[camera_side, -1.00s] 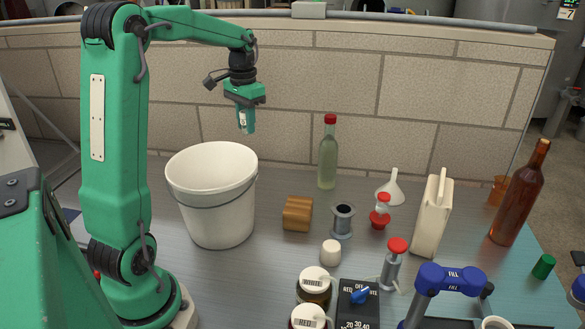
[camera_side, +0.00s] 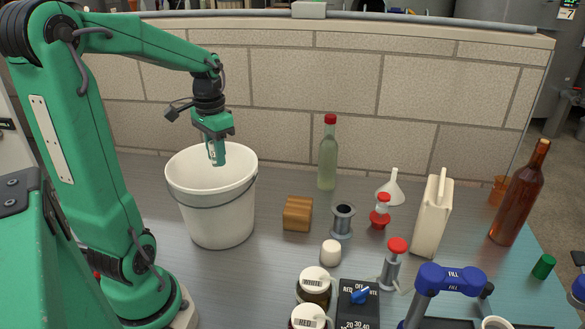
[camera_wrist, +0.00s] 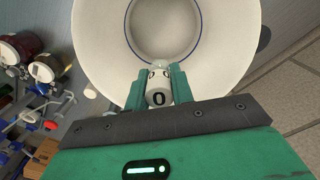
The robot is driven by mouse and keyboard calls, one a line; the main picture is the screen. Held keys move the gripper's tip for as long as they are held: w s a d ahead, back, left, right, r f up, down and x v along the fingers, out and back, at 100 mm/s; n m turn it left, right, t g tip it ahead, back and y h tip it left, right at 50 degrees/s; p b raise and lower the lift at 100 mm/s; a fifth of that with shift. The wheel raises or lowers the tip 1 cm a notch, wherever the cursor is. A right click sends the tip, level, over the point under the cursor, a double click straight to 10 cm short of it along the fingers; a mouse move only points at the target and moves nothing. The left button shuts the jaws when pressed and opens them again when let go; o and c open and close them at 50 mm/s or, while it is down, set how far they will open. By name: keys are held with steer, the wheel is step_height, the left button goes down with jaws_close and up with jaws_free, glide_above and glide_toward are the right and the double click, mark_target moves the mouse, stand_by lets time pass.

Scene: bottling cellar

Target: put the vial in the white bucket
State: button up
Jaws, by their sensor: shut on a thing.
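The white bucket (camera_side: 222,218) stands upright on the bench beside my arm, with its open top facing up. In the wrist view its round mouth (camera_wrist: 98,45) fills the upper middle. My gripper (camera_side: 217,152) points down over the bucket's mouth, its fingertips about level with the rim in the side view. It is shut on the vial (camera_wrist: 158,92), a small pale vial with a dark mark on its label. In the side view the vial (camera_side: 211,154) is mostly hidden by the fingers.
A wooden block (camera_side: 298,214), a spool (camera_side: 342,221) and a small white pot (camera_side: 331,252) stand right of the bucket. A clear bottle (camera_side: 328,155) with a red cap is behind. Jars, a white canister (camera_side: 432,215) and a brown bottle (camera_side: 520,195) crowd the right.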

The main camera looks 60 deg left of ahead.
steer(key=shift+f, duration=7.5)
steer(key=shift+f, duration=2.1)
steer(key=shift+f, duration=0.15)
steer(key=o, duration=1)
steer(key=shift+r, duration=0.2)
steer(key=shift+r, duration=6)
